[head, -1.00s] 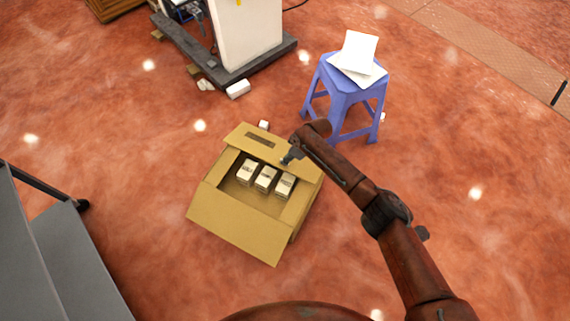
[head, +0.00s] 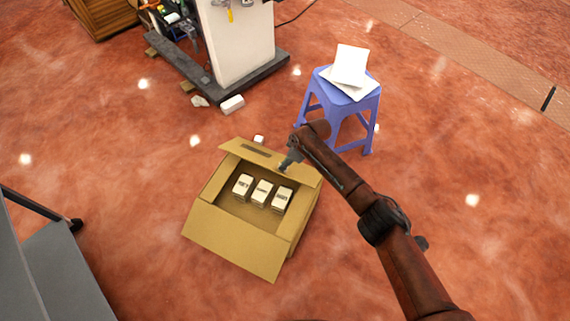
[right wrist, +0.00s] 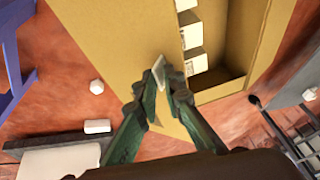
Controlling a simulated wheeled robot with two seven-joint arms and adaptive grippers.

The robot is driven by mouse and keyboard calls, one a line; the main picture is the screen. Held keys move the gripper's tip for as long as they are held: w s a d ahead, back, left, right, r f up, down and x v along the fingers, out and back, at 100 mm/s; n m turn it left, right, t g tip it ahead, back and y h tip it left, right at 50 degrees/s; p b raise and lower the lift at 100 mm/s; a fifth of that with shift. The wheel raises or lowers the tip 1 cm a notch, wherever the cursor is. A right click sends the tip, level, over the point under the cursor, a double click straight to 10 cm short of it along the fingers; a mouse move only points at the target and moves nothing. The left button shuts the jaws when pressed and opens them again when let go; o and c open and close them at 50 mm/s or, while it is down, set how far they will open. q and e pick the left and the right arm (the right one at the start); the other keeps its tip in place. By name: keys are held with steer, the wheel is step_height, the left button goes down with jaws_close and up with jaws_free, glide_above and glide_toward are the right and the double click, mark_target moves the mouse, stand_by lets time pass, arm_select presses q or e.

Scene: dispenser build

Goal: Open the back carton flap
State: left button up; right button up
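The open-topped carton (head: 232,240) stands on the floor in the middle of the head view. Several small white boxes (head: 262,192) stand inside. My left gripper is out of view.
A blue stool (head: 337,103) with white sheets stands behind the carton to the right. A machine on a dark base (head: 262,70) is at the back. A small white block (head: 232,104) lies nearby. A grey structure (head: 55,270) is at left. Floor around the carton is mostly free.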

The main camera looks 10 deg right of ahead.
steer(key=o, duration=0.3)
steer(key=shift+w+d+f, duration=0.45)
steer(key=shift+d+f, duration=0.1)
steer(key=shift+o, duration=0.2)
steer(key=shift+r, duration=0.15)
steer(key=v, duration=1.2)
steer(key=shift+s+a, duration=0.2)
steer(key=shift+a, duration=0.1)
steer(key=shift+s, duration=0.1)
